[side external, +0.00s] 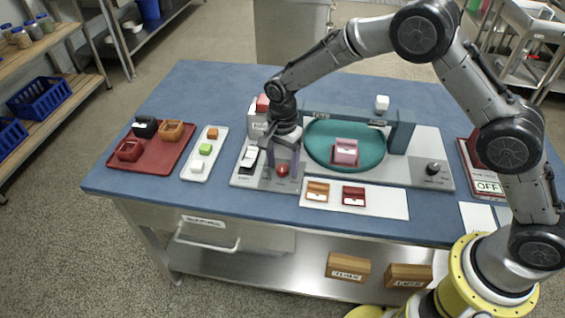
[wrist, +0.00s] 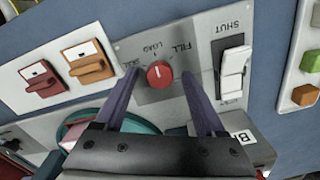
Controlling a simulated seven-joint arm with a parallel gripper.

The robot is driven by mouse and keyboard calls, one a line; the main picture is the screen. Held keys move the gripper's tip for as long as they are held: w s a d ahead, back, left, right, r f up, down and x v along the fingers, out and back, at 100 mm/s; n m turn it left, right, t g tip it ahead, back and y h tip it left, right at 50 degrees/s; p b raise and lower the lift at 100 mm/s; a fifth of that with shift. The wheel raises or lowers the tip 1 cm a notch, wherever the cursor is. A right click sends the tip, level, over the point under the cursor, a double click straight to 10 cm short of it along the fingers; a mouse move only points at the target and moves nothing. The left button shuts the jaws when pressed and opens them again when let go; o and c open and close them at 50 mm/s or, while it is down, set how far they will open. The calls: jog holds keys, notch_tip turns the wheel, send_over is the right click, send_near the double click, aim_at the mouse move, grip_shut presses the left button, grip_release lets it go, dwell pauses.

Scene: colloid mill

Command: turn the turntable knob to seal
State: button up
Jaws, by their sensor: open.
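The turntable knob (wrist: 160,74) is red and round with a small white mark. It sits on a grey panel with the printed words LOAD and FILL beside it, and a third word partly hidden by a finger. In the side view the red knob (side external: 282,171) is at the front left of the machine. My gripper (side external: 282,167) points down over it, open. In the wrist view my gripper's two purple fingers (wrist: 160,78) lie on either side of the knob with gaps. The green turntable (side external: 318,150) carries a pink box (side external: 345,151).
A white rocker switch (wrist: 233,73) marked SHUT is close beside the knob. A black knob (side external: 433,168) is at the machine's right. A white board (side external: 385,205) holds an orange and a red piece in front. A red tray (side external: 150,158) and white tray (side external: 196,168) stand left.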

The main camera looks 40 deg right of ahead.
jog(key=shift+f, duration=0.2)
jog(key=shift+c, duration=0.4)
grip_shut()
jog(key=shift+n, duration=0.4)
jog(key=n, duration=0.5)
jog(key=shift+r+n, duration=0.1)
jog(key=shift+n, duration=0.3)
jog(key=n, duration=0.5)
jog(key=shift+n, duration=0.4)
